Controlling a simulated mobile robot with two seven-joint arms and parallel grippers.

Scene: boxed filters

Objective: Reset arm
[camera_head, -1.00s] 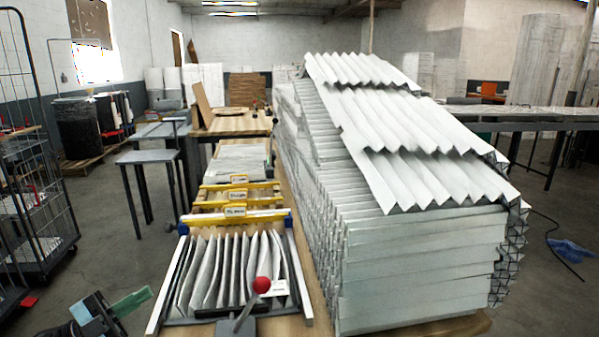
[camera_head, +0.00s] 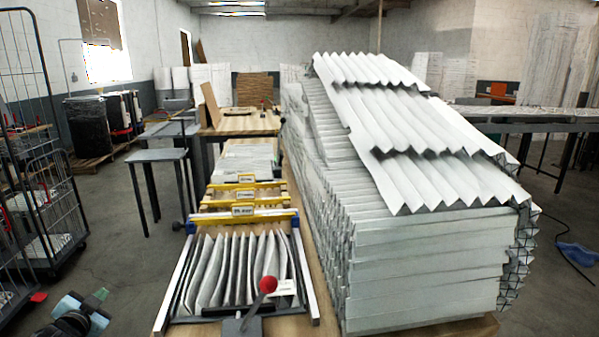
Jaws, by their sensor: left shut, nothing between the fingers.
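My left gripper (camera_head: 97,300) shows at the bottom left corner, low over the grey floor and well left of the table. Its fingers are shut and hold nothing. Only the end of this arm is in view. My right gripper is not in view. A frame of pleated filters (camera_head: 238,268) lies on the wooden table, right of my left gripper and apart from it. A lever with a red ball knob (camera_head: 267,284) stands at the near end of this frame.
A tall stack of white pleated filters (camera_head: 420,262) fills the table's right side. Yellow-barred frames (camera_head: 245,193) lie behind the near frame. A wire cage cart (camera_head: 62,190) stands at the left.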

